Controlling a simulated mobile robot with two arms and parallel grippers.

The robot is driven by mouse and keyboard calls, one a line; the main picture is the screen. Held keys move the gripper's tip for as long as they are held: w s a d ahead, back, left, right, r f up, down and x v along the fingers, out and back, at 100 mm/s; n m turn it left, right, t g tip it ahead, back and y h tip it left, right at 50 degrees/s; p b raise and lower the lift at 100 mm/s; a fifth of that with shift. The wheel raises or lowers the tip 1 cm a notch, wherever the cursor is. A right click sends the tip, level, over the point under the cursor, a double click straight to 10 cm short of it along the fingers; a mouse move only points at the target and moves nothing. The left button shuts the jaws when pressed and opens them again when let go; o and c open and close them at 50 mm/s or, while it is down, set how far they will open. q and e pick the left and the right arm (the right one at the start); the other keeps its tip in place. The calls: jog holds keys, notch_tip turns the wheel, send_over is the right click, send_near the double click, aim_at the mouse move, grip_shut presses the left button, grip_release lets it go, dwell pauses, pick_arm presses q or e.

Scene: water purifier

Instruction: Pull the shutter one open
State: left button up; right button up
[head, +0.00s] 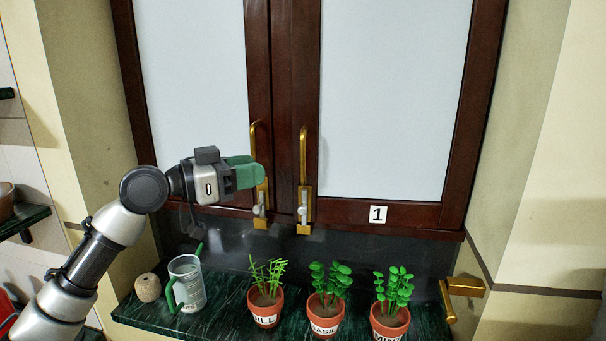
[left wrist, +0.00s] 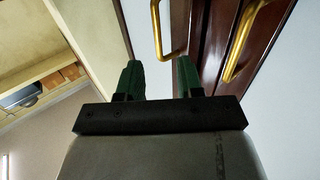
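Shutter one (head: 395,100) is the right door, with a dark wood frame, a pale panel and a "1" label (head: 378,214) on its lower rail. It looks closed against the left door (head: 195,75). Its upright gold handle (head: 303,160) is on its left edge and also shows in the left wrist view (left wrist: 236,48). The left door's gold handle (head: 254,135) is beside it. My left gripper (head: 262,172) has green fingers, apart and empty, and overlaps the left door's handle in the head view. In the left wrist view that handle (left wrist: 156,28) lies beyond the fingers. My right gripper is not in view.
Below the doors, a dark green shelf (head: 225,322) holds potted plants labelled dill (head: 265,308), basil (head: 325,318) and mint (head: 389,322). A watering can (head: 187,283) and a round beige object (head: 148,288) stand left. A gold bracket (head: 462,288) juts out right.

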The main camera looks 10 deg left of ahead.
aim_at(303, 182)
pick_arm(q)
jog(key=p+x, duration=0.1)
jog(key=x, duration=0.2)
jog(key=p+x, duration=0.2)
jog(key=x, duration=0.1)
jog(key=p+x, duration=0.1)
jog(key=x, duration=0.3)
jog(key=shift+s+d+r+p, duration=0.1)
jog(key=shift+r+p, duration=0.2)
jog(key=shift+p, duration=0.05)
jog(key=shift+d+f, duration=0.1)
jog(key=shift+d, duration=0.15)
jog(key=shift+c, duration=0.4)
grip_shut()
